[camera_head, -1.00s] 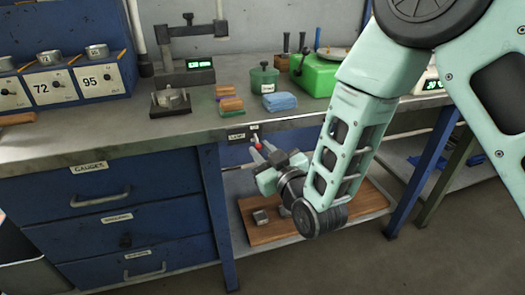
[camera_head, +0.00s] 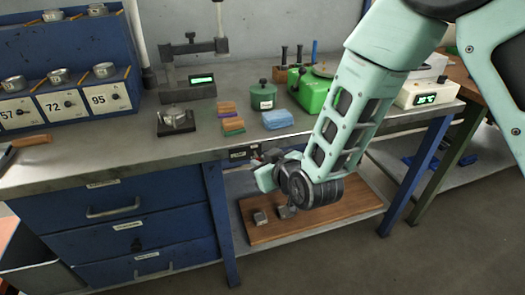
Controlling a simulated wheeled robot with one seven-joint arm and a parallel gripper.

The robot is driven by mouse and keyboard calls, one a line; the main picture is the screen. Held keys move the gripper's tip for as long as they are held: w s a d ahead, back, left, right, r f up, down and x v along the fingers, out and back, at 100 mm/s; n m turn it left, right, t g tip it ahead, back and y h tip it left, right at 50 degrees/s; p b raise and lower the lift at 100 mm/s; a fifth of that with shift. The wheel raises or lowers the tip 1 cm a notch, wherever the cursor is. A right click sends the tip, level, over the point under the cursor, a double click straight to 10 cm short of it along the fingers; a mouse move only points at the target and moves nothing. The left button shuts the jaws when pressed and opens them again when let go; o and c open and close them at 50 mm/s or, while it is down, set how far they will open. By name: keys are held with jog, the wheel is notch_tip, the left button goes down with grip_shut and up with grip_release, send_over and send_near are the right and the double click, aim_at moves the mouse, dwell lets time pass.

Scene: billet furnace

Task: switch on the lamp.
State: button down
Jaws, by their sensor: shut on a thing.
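The small dark lamp switch panel (camera_head: 241,154) with a pale label is on the front edge of the workbench. My gripper (camera_head: 268,156) is at the right end of this panel, below the bench top, pointing toward the bench. It is shut on the switch there. The switch itself and the fingertips are mostly hidden by my gripper and wrist. No lit lamp can be made out.
A wooden board (camera_head: 335,213) with small metal blocks lies on the shelf below. A blue bench leg (camera_head: 219,222) stands left of my gripper.

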aim_at(255, 157)
jog(key=r+g+p, duration=0.1)
jog(key=g+p, duration=0.1)
jog(key=p, duration=0.1)
jog(key=w+r+g+h+p, duration=0.1)
jog(key=p, duration=0.2)
jog(key=r+g+h+p, duration=0.1)
jog(key=g+p, duration=0.1)
jog(key=p, duration=0.1)
jog(key=shift+w+a+m+g, duration=0.15)
jog(key=shift+m+g, duration=0.15)
jog(key=c, duration=1.4)
grip_release()
jog(key=shift+o, duration=0.2)
jog(key=b+v, duration=0.1)
jog(key=v, duration=1.6)
jog(key=shift+r, duration=0.2)
